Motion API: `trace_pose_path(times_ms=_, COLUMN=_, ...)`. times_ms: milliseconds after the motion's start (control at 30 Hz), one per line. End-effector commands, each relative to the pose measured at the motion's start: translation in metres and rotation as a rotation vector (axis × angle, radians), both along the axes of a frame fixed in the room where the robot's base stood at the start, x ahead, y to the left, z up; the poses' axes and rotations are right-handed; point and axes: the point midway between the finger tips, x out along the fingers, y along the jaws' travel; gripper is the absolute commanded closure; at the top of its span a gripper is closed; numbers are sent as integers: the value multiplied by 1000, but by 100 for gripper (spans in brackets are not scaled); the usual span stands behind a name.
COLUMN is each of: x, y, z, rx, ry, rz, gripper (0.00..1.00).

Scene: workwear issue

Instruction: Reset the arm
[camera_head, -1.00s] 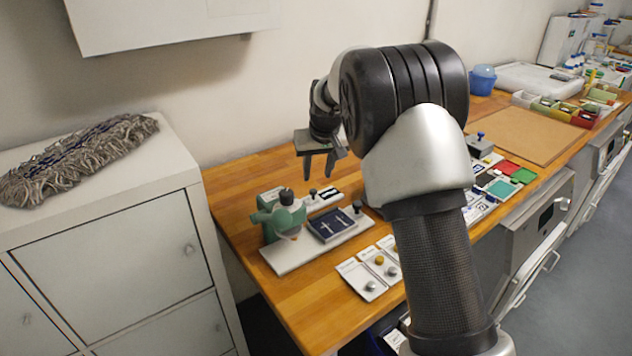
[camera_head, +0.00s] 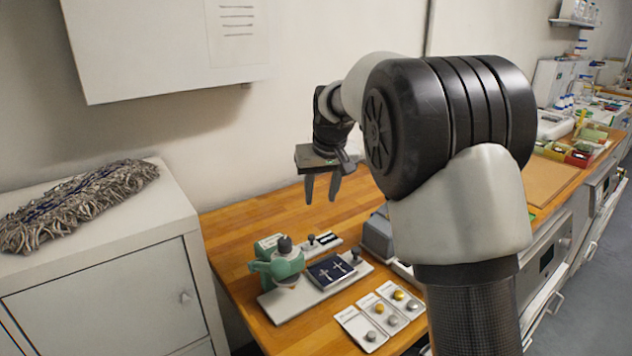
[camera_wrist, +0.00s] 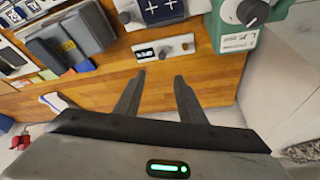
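My gripper (camera_head: 322,188) hangs above the wooden bench, fingers pointing down, in the head view. Its two fingers stand apart with nothing between them. In the wrist view my gripper (camera_wrist: 160,77) also shows open and empty, with bare wood beyond the fingertips. My arm is bent and raised, and its large black joint hides part of the bench.
A green device (camera_head: 279,262) and a dark blue tray (camera_head: 331,271) stand on a white base below my gripper. Small cards with knobs (camera_head: 382,309) lie in front. A white cabinet (camera_head: 110,290) with a mop head (camera_head: 75,203) stands left. A wall cabinet hangs above.

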Motion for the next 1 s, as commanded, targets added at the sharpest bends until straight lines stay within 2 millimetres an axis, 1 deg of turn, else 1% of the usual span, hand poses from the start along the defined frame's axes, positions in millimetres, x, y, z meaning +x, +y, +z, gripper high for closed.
trace_pose_path(times_ms=33, x=-8, y=-5, z=16, rx=5, ry=-8, rz=-7, gripper=64)
trace_pose_path(times_ms=67, x=-16, y=-9, z=25, rx=7, ry=-10, rz=-13, gripper=64)
trace_pose_path(times_ms=167, x=-53, y=-25, z=63, rx=21, ry=-21, rz=-38, gripper=64)
trace_pose_path(times_ms=200, x=-73, y=-33, z=78, rx=28, ry=-25, rz=-49, gripper=64)
trace_pose_path(times_ms=267, x=-106, y=-44, z=99, rx=34, ry=-31, rz=-67, gripper=64)
trace_pose_path(times_ms=300, x=-128, y=-51, z=110, rx=37, ry=-36, rz=-77, gripper=64)
trace_pose_path(times_ms=367, x=-162, y=-60, z=124, rx=41, ry=-44, rz=-92, gripper=64)
trace_pose_path(times_ms=400, x=-184, y=-65, z=132, rx=42, ry=-49, rz=-103, gripper=64)
trace_pose_path(times_ms=433, x=-201, y=-69, z=137, rx=42, ry=-54, rz=-109, gripper=64)
trace_pose_path(times_ms=467, x=-218, y=-73, z=140, rx=42, ry=-57, rz=-117, gripper=64)
trace_pose_path(times_ms=500, x=-240, y=-78, z=143, rx=40, ry=-63, rz=-126, gripper=64)
trace_pose_path(times_ms=567, x=-272, y=-83, z=145, rx=36, ry=-72, rz=-140, gripper=64)
trace_pose_path(times_ms=600, x=-291, y=-87, z=144, rx=33, ry=-78, rz=-150, gripper=64)
trace_pose_path(times_ms=700, x=-331, y=-93, z=137, rx=25, ry=-88, rz=-169, gripper=64)
trace_pose_path(times_ms=800, x=-357, y=-97, z=129, rx=15, ry=-95, rz=-183, gripper=64)
trace_pose_path(times_ms=833, x=-363, y=-98, z=126, rx=13, ry=-96, rz=-187, gripper=64)
trace_pose_path(times_ms=900, x=-371, y=-99, z=122, rx=10, ry=-98, rz=-192, gripper=64)
trace_pose_path(times_ms=1000, x=-376, y=-100, z=118, rx=8, ry=-98, rz=-196, gripper=64)
